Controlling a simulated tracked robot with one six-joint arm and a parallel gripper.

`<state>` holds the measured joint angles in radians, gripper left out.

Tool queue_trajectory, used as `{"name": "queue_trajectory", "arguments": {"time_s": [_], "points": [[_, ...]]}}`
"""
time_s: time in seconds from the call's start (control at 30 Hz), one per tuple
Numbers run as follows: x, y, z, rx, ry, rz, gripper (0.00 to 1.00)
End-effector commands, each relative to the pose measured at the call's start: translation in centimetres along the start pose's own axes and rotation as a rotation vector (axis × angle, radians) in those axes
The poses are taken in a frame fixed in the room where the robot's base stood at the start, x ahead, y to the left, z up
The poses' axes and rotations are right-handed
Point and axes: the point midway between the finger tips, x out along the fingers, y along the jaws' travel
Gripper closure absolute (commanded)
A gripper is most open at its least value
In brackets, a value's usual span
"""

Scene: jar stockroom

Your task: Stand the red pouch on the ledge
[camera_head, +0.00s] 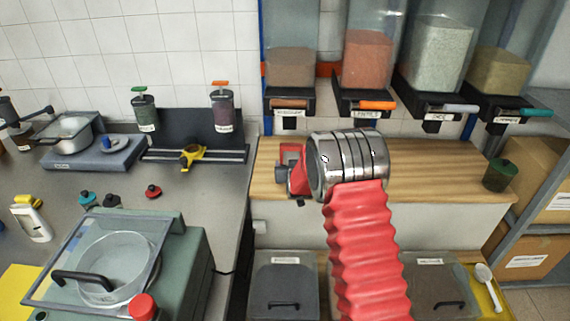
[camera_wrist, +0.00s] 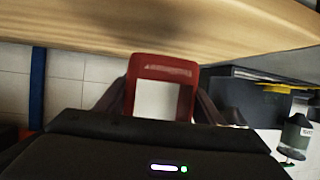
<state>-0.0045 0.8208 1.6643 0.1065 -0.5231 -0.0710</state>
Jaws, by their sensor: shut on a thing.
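The red pouch (camera_head: 291,149) shows just left of my silver wrist in the head view, partly hidden by it. In the wrist view the pouch (camera_wrist: 162,70) has a pale panel and sits between the two dark fingers. My gripper (camera_wrist: 157,98) is shut on it. The wooden ledge (camera_head: 430,176) runs below the dispensers, and the pouch is seen against its left part. In the wrist view the wooden surface (camera_wrist: 230,22) fills the top. I cannot tell whether the pouch touches the ledge.
Dispensers with grain (camera_head: 368,60) hang above the ledge. A dark green cup (camera_head: 500,175) stands at the ledge's right end. Left of the ledge, the grey counter holds a dark rack (camera_head: 185,125) with two jars. Lidded bins (camera_head: 285,285) stand below. The ledge's right half is mostly clear.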

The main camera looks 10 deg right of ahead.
Motion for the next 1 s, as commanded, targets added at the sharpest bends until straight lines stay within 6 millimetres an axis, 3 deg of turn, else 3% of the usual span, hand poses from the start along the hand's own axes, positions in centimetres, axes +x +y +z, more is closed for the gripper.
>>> {"name": "queue_trajectory", "arguments": {"time_s": [0.4, 0.8, 1.0], "points": [[4.9, 0.0, -2.0, 0.000, 0.001, 0.000, 0.64], [5.4, -0.1, -2.2, 0.000, 0.000, -0.001, 0.64], [6.0, -0.1, -0.6, 0.000, -0.002, -0.001, 0.64]]}}
